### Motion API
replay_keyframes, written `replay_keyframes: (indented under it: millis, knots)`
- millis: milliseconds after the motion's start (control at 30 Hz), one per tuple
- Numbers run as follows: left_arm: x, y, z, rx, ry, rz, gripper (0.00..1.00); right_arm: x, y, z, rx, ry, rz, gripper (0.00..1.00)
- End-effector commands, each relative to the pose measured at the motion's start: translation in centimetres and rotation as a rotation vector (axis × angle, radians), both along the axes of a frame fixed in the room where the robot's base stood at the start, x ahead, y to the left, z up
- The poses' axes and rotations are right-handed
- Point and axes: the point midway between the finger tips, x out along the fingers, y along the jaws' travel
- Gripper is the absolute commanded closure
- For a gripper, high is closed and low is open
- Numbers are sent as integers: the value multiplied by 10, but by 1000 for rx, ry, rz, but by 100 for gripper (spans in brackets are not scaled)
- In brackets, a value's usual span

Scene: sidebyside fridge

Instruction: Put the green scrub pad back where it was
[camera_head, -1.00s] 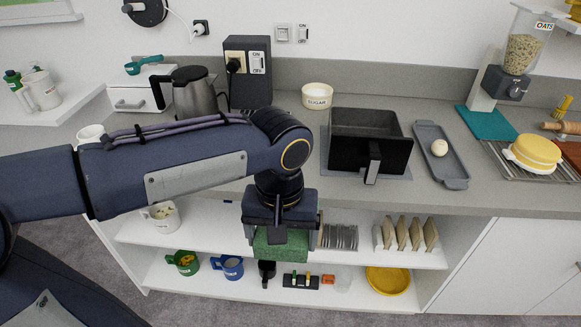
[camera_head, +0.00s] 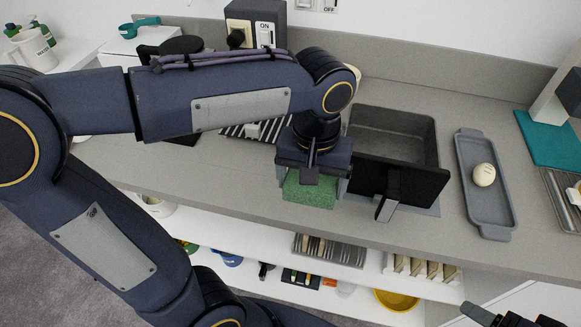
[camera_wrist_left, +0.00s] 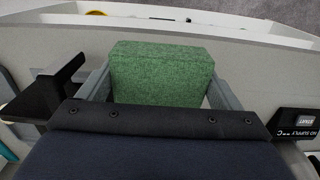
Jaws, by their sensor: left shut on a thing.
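The green scrub pad (camera_head: 312,193) is a thick block held between the fingers of my left gripper (camera_head: 312,176). The gripper points down and the pad shows below it, in front of the counter's front part, just left of the grey bin with a black front. In the left wrist view the pad (camera_wrist_left: 160,72) sits between the two grey fingers, one at each side. I cannot tell whether the pad touches the counter. Dark tips of what seems to be my right gripper (camera_head: 512,319) show at the bottom right edge; its jaws are not clear.
The grey open bin (camera_head: 385,135) has a black front with a handle. A grey tray (camera_head: 487,205) with a pale round thing (camera_head: 484,175) lies to its right. Below the counter (camera_head: 240,185), a shelf holds a rack (camera_head: 330,250) and a yellow dish (camera_head: 395,300).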

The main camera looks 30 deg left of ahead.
Motion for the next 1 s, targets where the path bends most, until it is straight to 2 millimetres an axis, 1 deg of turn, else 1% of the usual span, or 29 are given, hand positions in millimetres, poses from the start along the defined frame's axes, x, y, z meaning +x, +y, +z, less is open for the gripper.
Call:
replay_keyframes:
  millis: [33,333,400,500,600,767,833,900,1000]
  knots:
    - [6,9,-4,2,6,7,36,0,0,2,0,0,0,29]
    - [50,68,-37,2,7,8,36,0,0,13,0,0,0,29]
    - [56,76,-54,2,9,5,36,0,0,12,0,0,0,29]
    - [64,86,-70,2,7,4,36,0,0,13,0,0,0,29]
    - [70,93,-80,2,5,2,36,0,0,14,0,0,0,29]
    - [75,99,-89,2,5,2,36,0,0,15,0,0,0,29]
    - [78,104,-97,2,6,4,36,0,0,16,0,0,0,29]
    - [78,103,-110,2,6,1,36,0,0,15,0,0,0,29]
    - [77,103,-122,2,6,0,36,0,0,14,0,0,0,29]
